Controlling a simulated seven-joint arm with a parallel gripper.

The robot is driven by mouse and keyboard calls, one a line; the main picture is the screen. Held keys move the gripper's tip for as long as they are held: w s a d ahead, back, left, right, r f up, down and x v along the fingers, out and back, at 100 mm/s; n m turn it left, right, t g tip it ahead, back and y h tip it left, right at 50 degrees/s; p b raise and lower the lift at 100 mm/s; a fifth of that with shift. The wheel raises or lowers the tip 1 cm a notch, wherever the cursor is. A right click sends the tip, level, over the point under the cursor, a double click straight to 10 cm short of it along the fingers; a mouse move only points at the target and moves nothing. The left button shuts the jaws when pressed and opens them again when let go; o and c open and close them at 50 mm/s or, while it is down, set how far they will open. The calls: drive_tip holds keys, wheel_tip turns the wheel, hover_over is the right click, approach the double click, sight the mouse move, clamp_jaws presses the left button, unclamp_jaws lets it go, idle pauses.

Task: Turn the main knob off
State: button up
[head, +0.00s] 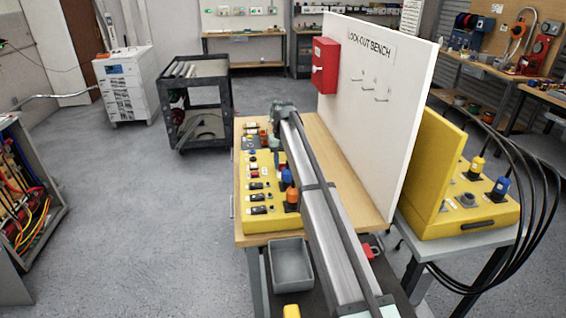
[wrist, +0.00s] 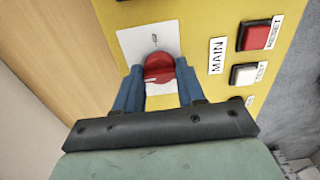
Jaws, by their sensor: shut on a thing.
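The main knob (wrist: 158,68) is red and round, on a light square plate on the yellow panel (wrist: 208,22). A "MAIN" label (wrist: 217,56) is to its right in the wrist view. A small mark shows on the plate above the knob; I cannot read the knob's setting for certain. My gripper (wrist: 158,78) is shut on the knob, with one blue finger on each side of it. In the head view my gripper's end and the knob are hard to make out; my arm reaches across the bench to the far end of the yellow panel (head: 256,212).
A red button (wrist: 257,36) and a white button (wrist: 243,75) sit right of the label. In the head view a white lock-out board (head: 375,110) with a red box (head: 325,65) stands right of the panel. A grey bin (head: 290,265) is at the near end.

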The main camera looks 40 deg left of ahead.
sight(283, 164)
drive_tip(key=o, duration=1.1)
drive_tip(key=shift+c, duration=0.2)
wheel_tip(283, 164, up, 14)
drive_tip(key=shift+f, duration=0.1)
idle(0.4)
